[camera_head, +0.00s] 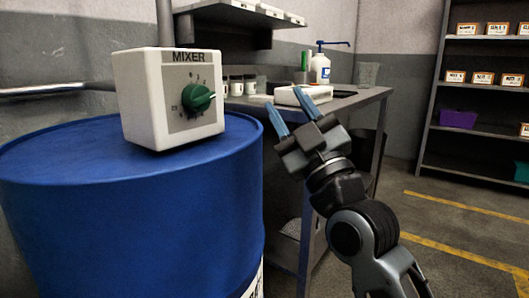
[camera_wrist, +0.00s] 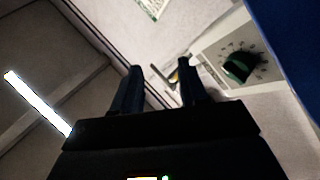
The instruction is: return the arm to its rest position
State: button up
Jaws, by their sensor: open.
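My gripper (camera_head: 293,117) is in the middle of the head view, at the end of my raised arm. Its two blue fingers point up and are spread apart, with nothing between them. It is to the right of the blue drum and the white mixer box (camera_head: 168,100), apart from both. The box has a green knob (camera_head: 198,98) on its front face. In the wrist view my gripper (camera_wrist: 158,75) shows its two dark fingers apart, with the green knob (camera_wrist: 238,66) to their right.
The blue drum (camera_head: 130,215) stands at the left under the mixer box. A workbench (camera_head: 345,110) with a pump bottle (camera_head: 320,68), small jars and a white case is behind my gripper. A shelf rack (camera_head: 433,100) stands at the right. The floor (camera_head: 440,220) at the right is clear, with yellow lines.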

jog(key=s+d+f+m+h, duration=0.35)
jog(key=s+f, duration=0.25)
jog(key=f, duration=0.2)
jog(key=s+d+f+m+g+h, duration=0.1)
jog(key=s+d+f+m+h, duration=0.2)
jog(key=s+f, duration=0.45)
jog(key=s+d+f+m+h, duration=0.2)
jog(key=s+f+m+h, duration=0.25)
jog(key=f, duration=0.55)
jog(key=s+d+f+m+g+h, duration=0.1)
jog(key=s+d+f+g, duration=0.2)
jog(key=s, duration=0.8)
jog(key=s+d+f+m+g, duration=0.2)
jog(key=s+d+f, duration=0.25)
jog(key=s, duration=0.75)
jog(key=s+d+r+g, duration=0.1)
jog(key=s+d, duration=0.1)
jog(key=s, duration=0.5)
notch_tip(320, 180, up, 29)
jog(key=p, duration=2.9)
jog(key=shift+a, duration=0.25)
jog(key=shift+w, duration=0.1)
jog(key=shift+o, duration=0.2)
